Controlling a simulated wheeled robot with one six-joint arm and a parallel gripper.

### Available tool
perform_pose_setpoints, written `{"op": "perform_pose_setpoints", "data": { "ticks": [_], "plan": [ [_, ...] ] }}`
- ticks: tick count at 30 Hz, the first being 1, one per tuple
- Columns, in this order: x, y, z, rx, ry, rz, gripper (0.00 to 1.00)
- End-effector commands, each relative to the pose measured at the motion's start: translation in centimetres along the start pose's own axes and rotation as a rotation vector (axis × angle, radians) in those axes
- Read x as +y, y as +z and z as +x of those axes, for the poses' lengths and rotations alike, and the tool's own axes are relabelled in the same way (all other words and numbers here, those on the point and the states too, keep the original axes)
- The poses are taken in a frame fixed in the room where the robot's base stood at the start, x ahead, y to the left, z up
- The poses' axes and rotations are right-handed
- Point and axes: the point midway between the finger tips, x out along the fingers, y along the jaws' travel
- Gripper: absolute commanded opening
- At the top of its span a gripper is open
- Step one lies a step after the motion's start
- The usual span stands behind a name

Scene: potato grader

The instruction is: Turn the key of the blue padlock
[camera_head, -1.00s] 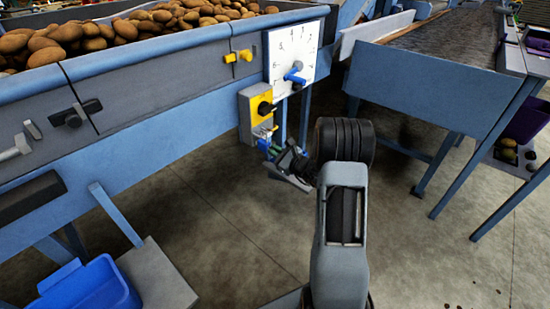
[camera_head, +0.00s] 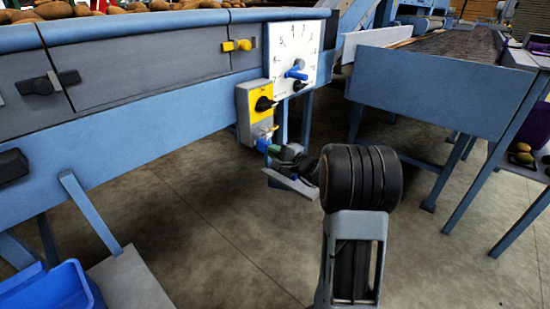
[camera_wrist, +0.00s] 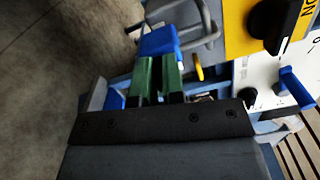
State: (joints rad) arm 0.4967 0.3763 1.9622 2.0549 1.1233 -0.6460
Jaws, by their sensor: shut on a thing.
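The blue padlock (camera_head: 263,146) hangs below the yellow and grey switch box on the blue machine. In the wrist view its blue body (camera_wrist: 160,41) is right at the tips of my green fingers, with its shackle above. My gripper (camera_wrist: 158,62) is shut at the underside of the padlock, where its key sits. The key is hidden between the fingertips, so its angle cannot be seen. In the head view my gripper (camera_head: 275,150) reaches the padlock from the right and below.
The switch box (camera_head: 254,112) has a black rotary knob (camera_head: 264,103). A white dial plate (camera_head: 295,55) with a blue lever (camera_head: 296,75) is beside it. A small yellow piece (camera_wrist: 196,66) is close to my fingers. A blue crate (camera_head: 50,288) stands lower left. Floor below is clear.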

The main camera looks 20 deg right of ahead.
Motion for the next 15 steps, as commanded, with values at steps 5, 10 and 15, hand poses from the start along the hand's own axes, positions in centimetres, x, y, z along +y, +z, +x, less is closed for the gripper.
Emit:
{"op": "perform_pose_setpoints", "data": {
  "ticks": [5,10,15],
  "plan": [
    [0.08,-0.01,0.0,0.0,0.002,-0.109,0.0],
    [0.07,0.0,0.0,0.0,0.001,-0.183,0.0],
    [0.08,0.0,0.0,0.0,0.001,-0.227,0.0]
  ]
}}
